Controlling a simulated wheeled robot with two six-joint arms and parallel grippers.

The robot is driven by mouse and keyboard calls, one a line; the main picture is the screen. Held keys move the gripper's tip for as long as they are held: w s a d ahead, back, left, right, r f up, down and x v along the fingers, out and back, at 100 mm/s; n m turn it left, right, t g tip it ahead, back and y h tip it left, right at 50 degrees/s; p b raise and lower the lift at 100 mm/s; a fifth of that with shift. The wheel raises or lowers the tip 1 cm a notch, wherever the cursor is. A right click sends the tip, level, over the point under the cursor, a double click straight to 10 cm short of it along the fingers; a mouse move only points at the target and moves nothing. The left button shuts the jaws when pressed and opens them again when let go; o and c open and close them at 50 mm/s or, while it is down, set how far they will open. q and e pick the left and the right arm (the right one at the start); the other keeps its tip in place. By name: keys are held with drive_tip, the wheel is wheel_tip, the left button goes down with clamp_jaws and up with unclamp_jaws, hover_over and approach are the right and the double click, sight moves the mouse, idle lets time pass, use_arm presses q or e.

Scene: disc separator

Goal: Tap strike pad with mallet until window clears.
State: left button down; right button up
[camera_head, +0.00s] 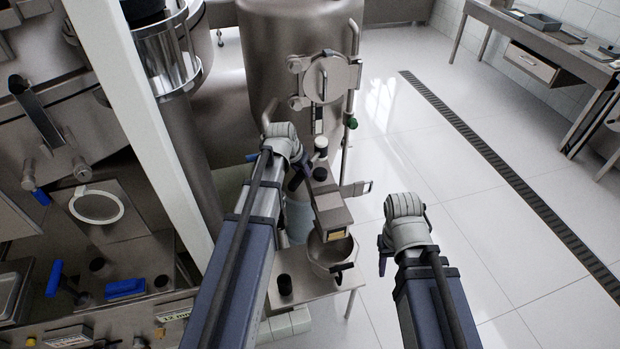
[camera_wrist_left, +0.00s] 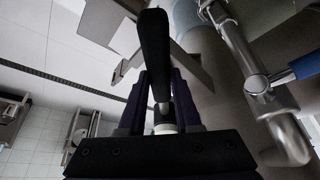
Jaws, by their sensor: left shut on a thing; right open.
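My left gripper (camera_head: 297,180) is shut on a dark handle (camera_wrist_left: 154,55), which I take to be the mallet's. In the left wrist view it stands out between the two fingers, with a pale metal part at its base. In the head view the gripper is beside the upper end of a grey metal chute (camera_head: 328,203). A small yellowish window (camera_head: 338,235) is on the chute's lower end. Dark and white round pieces (camera_head: 320,146) are close by; I cannot tell which is mallet head or strike pad. My right gripper (camera_head: 385,252) is open, empty and apart from everything.
A steel bowl (camera_head: 330,252) sits under the chute on a small steel table (camera_head: 318,289). A large steel tank (camera_head: 290,60) stands behind. Machinery and a panel with blue handles (camera_head: 125,289) fill the left. The tiled floor (camera_head: 460,210) at right is clear.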

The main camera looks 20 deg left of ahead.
use_arm(q)
drive_tip(key=shift+f+b, duration=2.3)
drive_tip(key=shift+f, duration=0.3)
drive_tip(key=c, duration=1.2)
unclamp_jaws()
clamp_jaws()
drive_tip(key=shift+r, duration=0.1)
